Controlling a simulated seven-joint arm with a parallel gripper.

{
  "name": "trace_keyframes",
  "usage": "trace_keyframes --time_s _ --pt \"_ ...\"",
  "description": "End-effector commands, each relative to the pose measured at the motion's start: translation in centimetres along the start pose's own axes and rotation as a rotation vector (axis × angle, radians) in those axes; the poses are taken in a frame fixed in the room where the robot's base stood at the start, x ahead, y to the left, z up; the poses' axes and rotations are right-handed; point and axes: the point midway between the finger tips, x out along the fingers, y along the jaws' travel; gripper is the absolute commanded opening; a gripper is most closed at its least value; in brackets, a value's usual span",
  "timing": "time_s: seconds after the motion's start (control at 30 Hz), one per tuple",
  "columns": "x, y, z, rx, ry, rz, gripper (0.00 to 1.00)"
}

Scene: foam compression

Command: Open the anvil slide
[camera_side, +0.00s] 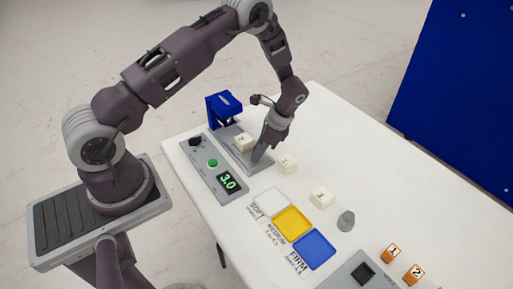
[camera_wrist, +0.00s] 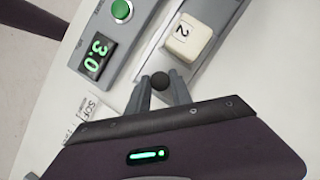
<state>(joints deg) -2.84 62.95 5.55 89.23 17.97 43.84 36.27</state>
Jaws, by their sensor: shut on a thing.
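The anvil slide (camera_side: 262,168) is a grey plate or track running out from under the blue press (camera_side: 224,106). A white foam cube marked 2 (camera_side: 243,141) sits on it in front of the press head, and the cube also shows in the wrist view (camera_wrist: 188,40). My gripper (camera_side: 259,155) is low at the slide's near end. In the wrist view my gripper (camera_wrist: 160,88) has its two fingers shut on a round dark knob (camera_wrist: 160,80) at the end of the slide. The knob is hidden in the side view.
A control panel with a green button (camera_side: 212,163) and a display (camera_side: 228,182) reading 3.0 lies left of the slide. Two more cubes (camera_side: 287,163) (camera_side: 321,197), a grey weight (camera_side: 346,221), and white, yellow (camera_side: 292,222) and blue (camera_side: 314,249) trays stand nearer.

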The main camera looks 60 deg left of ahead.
Motion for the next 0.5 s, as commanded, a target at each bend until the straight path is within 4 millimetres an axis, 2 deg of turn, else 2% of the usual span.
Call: trace_keyframes --time_s 0.03,0.13,0.4,0.5 --pt "-0.10 -0.10 -0.01 -0.001 0.002 -0.002 0.28" --pt "-0.08 -0.10 0.00 -0.001 0.002 -0.002 0.48" --pt "-0.03 -0.07 0.02 -0.001 0.001 -0.001 0.48" --pt "-0.87 -0.15 -0.04 -0.001 0.003 -0.004 0.48"
